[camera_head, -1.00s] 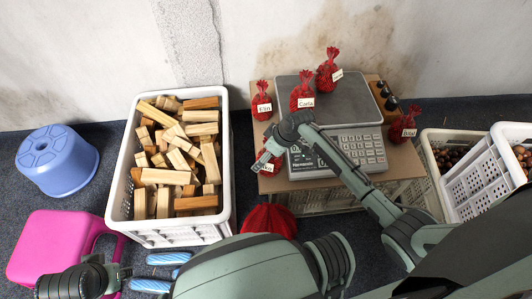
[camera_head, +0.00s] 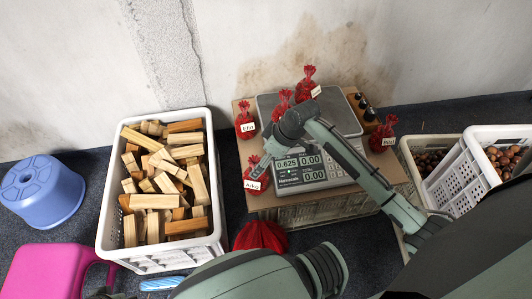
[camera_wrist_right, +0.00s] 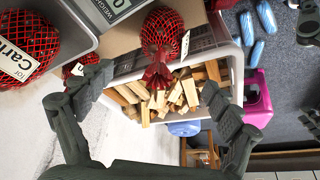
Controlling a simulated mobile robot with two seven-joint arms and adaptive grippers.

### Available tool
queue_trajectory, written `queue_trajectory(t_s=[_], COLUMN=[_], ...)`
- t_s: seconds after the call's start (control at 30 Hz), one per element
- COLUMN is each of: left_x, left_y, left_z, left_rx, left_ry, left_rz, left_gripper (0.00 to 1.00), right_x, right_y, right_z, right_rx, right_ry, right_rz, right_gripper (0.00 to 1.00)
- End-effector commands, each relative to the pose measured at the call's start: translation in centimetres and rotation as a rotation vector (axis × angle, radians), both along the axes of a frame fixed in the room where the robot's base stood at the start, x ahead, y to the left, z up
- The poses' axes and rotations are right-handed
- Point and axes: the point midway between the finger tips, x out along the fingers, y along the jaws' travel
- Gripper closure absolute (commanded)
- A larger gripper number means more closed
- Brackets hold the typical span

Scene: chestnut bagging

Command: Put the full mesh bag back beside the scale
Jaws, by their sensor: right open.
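A red mesh bag (camera_head: 256,181) with a name tag stands at the table's front-left corner, left of the grey scale's display (camera_head: 304,172). In the right wrist view that bag (camera_wrist_right: 162,32) has its tied neck pointing toward the space between my fingers. My right gripper (camera_wrist_right: 155,95) is open and apart from the bag; in the head view it (camera_head: 263,162) is just above it. A red bag (camera_head: 281,105) is on the scale plate (camera_head: 343,112), partly hidden by my arm. It seems to be the Carla bag (camera_wrist_right: 25,50) of the wrist view. Only a dark sliver, perhaps my left gripper, shows at the bottom edge.
Other red bags stand at the table's left (camera_head: 245,125), the scale's back edge (camera_head: 307,84) and the table's right (camera_head: 382,137). A white crate of wood blocks (camera_head: 160,262) stands left, chestnut crates (camera_head: 455,171) right. A blue stool (camera_head: 42,186) and pink stool (camera_head: 48,258) are far left.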

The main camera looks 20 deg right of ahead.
Motion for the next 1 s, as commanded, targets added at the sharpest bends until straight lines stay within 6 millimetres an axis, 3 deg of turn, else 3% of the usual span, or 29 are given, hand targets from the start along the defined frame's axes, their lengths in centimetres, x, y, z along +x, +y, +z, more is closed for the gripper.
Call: queue_trajectory(t_s=[0.17, 0.27, 0.37, 0.5, 0.6, 0.7, 0.8, 1.0], left_x=[0.0, 0.0, 0.0, 0.0, 0.0, 0.0, 0.0, 0.0], left_y=[0.0, 0.0, 0.0, 0.0, 0.0, 0.0, 0.0, 0.0], left_z=[-0.2, -0.2, -0.2, -0.2, -0.2, -0.2, -0.2, -0.2], left_rx=[-0.001, -0.001, -0.002, -0.002, -0.002, -0.002, -0.002, -0.001], left_ry=[-0.001, -0.001, -0.001, -0.001, -0.001, -0.001, -0.001, 0.0], left_rz=[0.0, 0.0, -0.001, -0.001, -0.001, -0.001, -0.001, 0.0], left_gripper=[0.65, 0.65, 0.65, 0.65, 0.65, 0.65, 0.65, 0.65], right_x=[-0.3, -1.7, -4.9, -10.9, -14.8, -17.4, -18.7, -18.9], right_y=[-0.1, -0.3, -0.9, -2.9, -4.5, -5.7, -6.3, -6.5], right_z=[0.4, -0.9, -3.4, -6.8, -8.2, -8.9, -9.1, -9.1], right_rx=[0.0, -0.007, -0.03, -0.088, -0.136, -0.172, -0.19, -0.196], right_ry=[0.001, 0.015, 0.039, 0.067, 0.077, 0.078, 0.076, 0.075], right_rz=[-0.003, -0.042, -0.143, -0.329, -0.44, -0.516, -0.553, -0.559], right_gripper=[0.09, 0.09, 0.09, 0.09, 0.09, 0.09, 0.09, 0.09])
